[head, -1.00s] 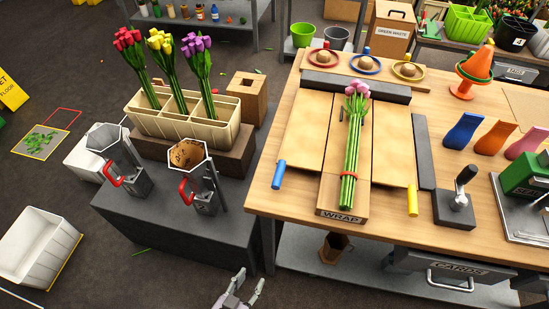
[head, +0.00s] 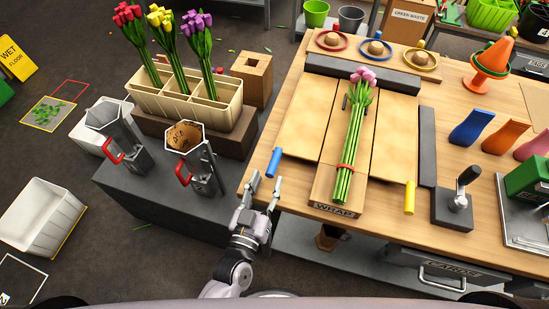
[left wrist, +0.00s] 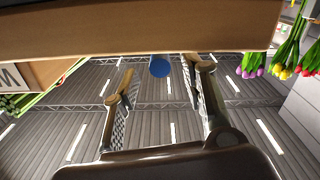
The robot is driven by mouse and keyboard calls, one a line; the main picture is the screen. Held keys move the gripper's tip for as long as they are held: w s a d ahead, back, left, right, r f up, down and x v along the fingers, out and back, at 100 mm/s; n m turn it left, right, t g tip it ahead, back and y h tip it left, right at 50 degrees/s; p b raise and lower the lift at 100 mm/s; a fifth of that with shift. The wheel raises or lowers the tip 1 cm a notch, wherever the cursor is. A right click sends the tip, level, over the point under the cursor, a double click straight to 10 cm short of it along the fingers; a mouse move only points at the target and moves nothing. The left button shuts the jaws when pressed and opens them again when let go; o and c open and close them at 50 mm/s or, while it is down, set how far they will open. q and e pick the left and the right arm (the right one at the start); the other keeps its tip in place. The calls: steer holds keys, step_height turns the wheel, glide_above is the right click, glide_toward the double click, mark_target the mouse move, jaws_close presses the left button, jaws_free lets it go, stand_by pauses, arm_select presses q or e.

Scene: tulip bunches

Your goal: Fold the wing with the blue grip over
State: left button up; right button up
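The wing with the blue grip (head: 309,116) lies flat on the left of the wrap board (head: 328,200). Its blue grip (head: 273,162) sticks out at the table's front-left edge. A pink tulip bunch (head: 352,130) with a red band lies along the board's middle. My left gripper (head: 265,183) is open and empty just in front of the blue grip. In the left wrist view the round end of the blue grip (left wrist: 159,66) shows between and beyond the open fingers, apart from both. My right gripper is not in view.
The right wing (head: 394,130) lies flat, with a yellow grip (head: 409,197). A dark bar (head: 357,78) stands behind the board. A grey stand with metal holders (head: 205,165) and a cream crate of tulips (head: 190,108) are left of the table.

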mark_target(278, 152)
arm_select(q)
steer(key=x, duration=0.7)
steer(key=shift+w, duration=0.1)
steer(key=shift+c, duration=0.5)
jaws_close()
